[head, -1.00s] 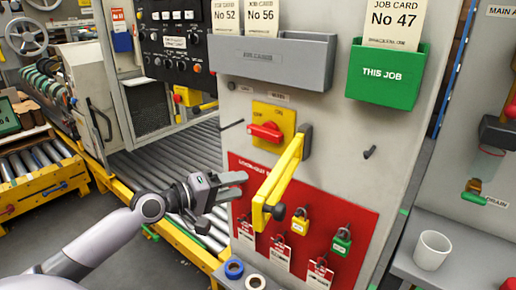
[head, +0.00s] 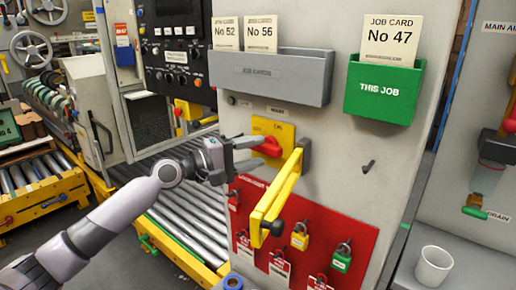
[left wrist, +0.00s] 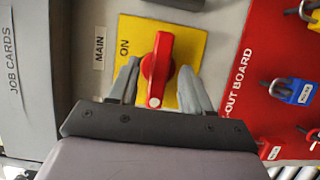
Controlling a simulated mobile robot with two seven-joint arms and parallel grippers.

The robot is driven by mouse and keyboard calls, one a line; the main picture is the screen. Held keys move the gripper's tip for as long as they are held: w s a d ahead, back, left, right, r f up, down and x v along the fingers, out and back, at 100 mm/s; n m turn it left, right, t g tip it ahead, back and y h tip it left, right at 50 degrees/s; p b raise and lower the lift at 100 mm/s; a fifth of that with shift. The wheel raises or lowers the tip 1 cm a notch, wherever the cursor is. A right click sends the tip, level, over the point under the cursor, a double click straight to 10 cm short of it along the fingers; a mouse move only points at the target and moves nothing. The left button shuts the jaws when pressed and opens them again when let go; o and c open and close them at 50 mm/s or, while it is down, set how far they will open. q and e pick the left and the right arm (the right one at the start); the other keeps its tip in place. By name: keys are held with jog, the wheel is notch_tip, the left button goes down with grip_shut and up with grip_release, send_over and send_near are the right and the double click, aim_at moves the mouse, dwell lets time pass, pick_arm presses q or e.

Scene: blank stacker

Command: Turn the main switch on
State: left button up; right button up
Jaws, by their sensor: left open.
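The main switch is a red handle (head: 268,147) on a yellow plate (head: 284,130), on the grey panel. It also shows in the left wrist view as a red handle (left wrist: 158,68) on the plate, with "ON" printed on it. The handle lies crosswise on the panel, its white-dotted end to the panel's left; "ON" is at the plate's top. My left gripper (head: 256,152) is open at the switch. In the wrist view its fingers (left wrist: 158,78) are on either side of the handle; I cannot tell whether they touch it. My right gripper is not in view.
A yellow bar (head: 277,190) with a black knob sticks out just right of the switch, close to my gripper. Below is a red lock-out board (head: 355,235) with padlocks and tags. A grey card holder (head: 268,77) and a green one (head: 384,92) are above.

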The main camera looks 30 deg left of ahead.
pick_arm(q)
jog(key=shift+x, duration=0.8)
grip_shut()
